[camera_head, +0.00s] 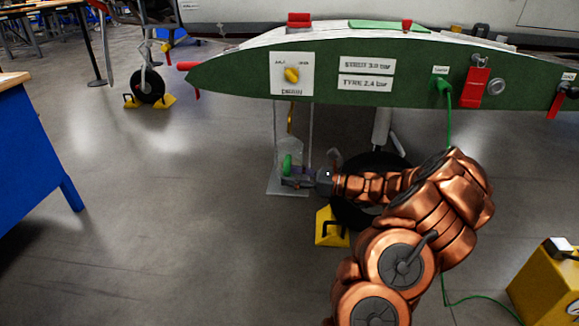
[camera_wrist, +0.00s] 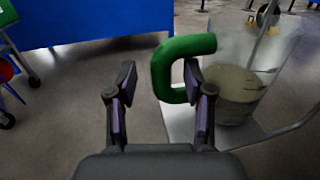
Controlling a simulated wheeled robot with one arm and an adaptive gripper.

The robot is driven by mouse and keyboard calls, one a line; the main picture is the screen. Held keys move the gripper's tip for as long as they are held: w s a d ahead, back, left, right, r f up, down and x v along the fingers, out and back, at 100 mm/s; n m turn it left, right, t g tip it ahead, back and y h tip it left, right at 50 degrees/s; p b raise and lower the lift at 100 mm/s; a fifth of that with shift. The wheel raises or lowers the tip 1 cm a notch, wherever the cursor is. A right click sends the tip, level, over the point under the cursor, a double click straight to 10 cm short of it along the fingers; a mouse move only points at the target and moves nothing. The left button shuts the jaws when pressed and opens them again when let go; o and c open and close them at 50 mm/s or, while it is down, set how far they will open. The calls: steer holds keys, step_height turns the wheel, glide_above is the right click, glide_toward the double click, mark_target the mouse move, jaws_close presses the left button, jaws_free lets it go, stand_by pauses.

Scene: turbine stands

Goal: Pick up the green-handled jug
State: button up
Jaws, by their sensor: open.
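The jug is clear, with a green handle (camera_wrist: 160,68). In the wrist view its see-through body (camera_wrist: 285,60) stands right of the handle, with a murky, greenish-brown content low inside. In the head view the green handle (camera_head: 287,164) shows small below the green wing. My gripper (camera_wrist: 162,88) is open, with one finger on each side of the picture's middle. The right finger overlaps the lower part of the handle in the picture; I cannot tell whether they touch. The head view shows my gripper (camera_head: 300,182) beside the jug, partly hidden.
The jug stands on a pale plate (camera_head: 287,190) under the wing (camera_head: 230,80) with its yellow drain knob (camera_head: 292,74). A black wheel (camera_head: 350,215) and yellow chock (camera_head: 328,228) are close by. A blue bench (camera_head: 30,160) is at left. Floor between is clear.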

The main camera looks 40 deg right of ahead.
steer(key=shift+x, duration=1.05)
jaws_close()
steer(key=shift+d, duration=0.1)
